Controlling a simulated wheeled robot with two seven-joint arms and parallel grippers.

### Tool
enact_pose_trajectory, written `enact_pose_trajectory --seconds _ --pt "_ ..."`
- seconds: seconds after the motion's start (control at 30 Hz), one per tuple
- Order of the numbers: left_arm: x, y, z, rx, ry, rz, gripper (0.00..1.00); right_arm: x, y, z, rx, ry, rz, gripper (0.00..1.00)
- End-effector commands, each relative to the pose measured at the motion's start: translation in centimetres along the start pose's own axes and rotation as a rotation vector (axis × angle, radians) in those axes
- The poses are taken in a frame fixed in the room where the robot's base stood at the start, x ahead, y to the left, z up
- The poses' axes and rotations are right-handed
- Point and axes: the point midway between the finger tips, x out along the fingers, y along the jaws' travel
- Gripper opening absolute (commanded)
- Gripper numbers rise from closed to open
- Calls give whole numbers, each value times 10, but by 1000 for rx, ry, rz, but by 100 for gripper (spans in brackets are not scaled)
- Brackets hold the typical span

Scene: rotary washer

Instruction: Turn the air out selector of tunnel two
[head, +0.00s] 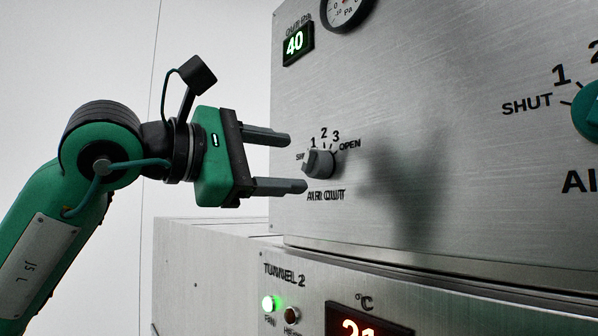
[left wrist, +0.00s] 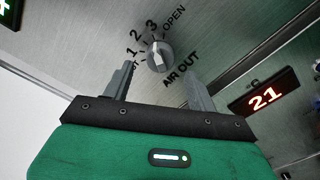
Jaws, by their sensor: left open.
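The AIR OUT selector is a small grey knob (head: 320,164) on the upper steel panel. Its scale runs from SHUT through 1, 2, 3 to OPEN, with SHUT partly hidden. The knob also shows in the left wrist view (left wrist: 160,56), beyond the fingertips and roughly between them. I cannot tell its exact setting. My left gripper (head: 297,163) is open and empty, just left of the knob, with one finger above the other. The fingers appear apart from the knob. My right gripper is not in view.
The TUNNEL 2 label (head: 285,275) is on the lower panel, beside a lit green lamp (head: 270,303) and a red display (head: 362,325). A green display (head: 295,43) and a gauge (head: 345,10) are above. A green knob (head: 588,110) is at the right edge.

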Motion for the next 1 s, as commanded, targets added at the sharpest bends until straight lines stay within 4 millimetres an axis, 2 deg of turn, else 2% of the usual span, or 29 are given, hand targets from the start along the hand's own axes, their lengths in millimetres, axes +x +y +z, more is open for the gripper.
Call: enact_pose_trajectory --seconds 0.07,0.2,0.4,0.6,1.0 --pt "-20 -3 -3 2 2 4 58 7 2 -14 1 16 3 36" --pt "-53 -2 -2 2 2 4 58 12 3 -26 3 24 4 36" --pt "-86 -1 -2 0 2 3 58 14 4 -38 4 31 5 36" --pt "-99 -1 -1 0 1 1 58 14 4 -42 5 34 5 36" --pt "-99 0 0 0 1 0 58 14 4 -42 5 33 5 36"
